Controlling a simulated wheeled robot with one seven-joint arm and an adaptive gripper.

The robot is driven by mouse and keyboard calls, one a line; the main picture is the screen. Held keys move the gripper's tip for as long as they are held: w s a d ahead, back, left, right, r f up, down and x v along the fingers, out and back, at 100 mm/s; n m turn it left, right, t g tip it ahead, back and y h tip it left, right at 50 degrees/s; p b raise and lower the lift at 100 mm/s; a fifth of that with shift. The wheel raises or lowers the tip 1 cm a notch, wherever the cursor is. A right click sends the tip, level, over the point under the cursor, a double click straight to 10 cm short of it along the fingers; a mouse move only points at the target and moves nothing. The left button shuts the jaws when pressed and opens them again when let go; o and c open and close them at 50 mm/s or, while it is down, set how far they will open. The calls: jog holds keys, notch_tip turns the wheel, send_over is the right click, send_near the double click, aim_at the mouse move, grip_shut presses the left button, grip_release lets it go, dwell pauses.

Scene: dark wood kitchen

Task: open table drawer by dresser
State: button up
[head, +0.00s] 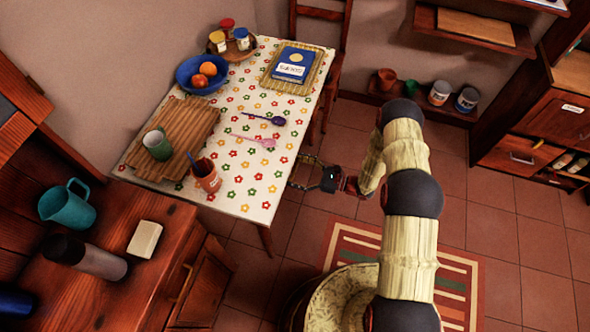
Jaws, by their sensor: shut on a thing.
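The table (245,208) has a white flowered cloth and stands left of centre in the head view. Its drawer front is not clearly visible below the right edge of the top. My gripper (295,184) is at that right edge, low beside the table, with my arm reaching in from the right. It is shut on what appears to be the table drawer's handle; the handle itself is too small and covered to make out. I cannot tell from this view how far the drawer is out.
The tabletop holds a wooden board (172,128), green cup (157,146), brown cup (206,177), fruit bowl (192,84) and blue book (297,62). A wooden counter (105,290) is at front left, a cabinet (545,130) at right. Tiled floor and a striped rug (350,243) lie right of the table.

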jog(key=c, duration=0.4)
jog(key=b+v, duration=0.1)
jog(key=v, duration=1.3)
jog(key=b+v, duration=0.2)
jog(key=v, duration=1.3)
jog(key=shift+d+r, duration=0.2)
jog(key=shift+d, duration=0.15)
jog(key=o, duration=1.4)
jog(key=v, duration=1.1)
jog(key=shift+s+d, duration=0.1)
jog(key=shift+d, duration=0.3)
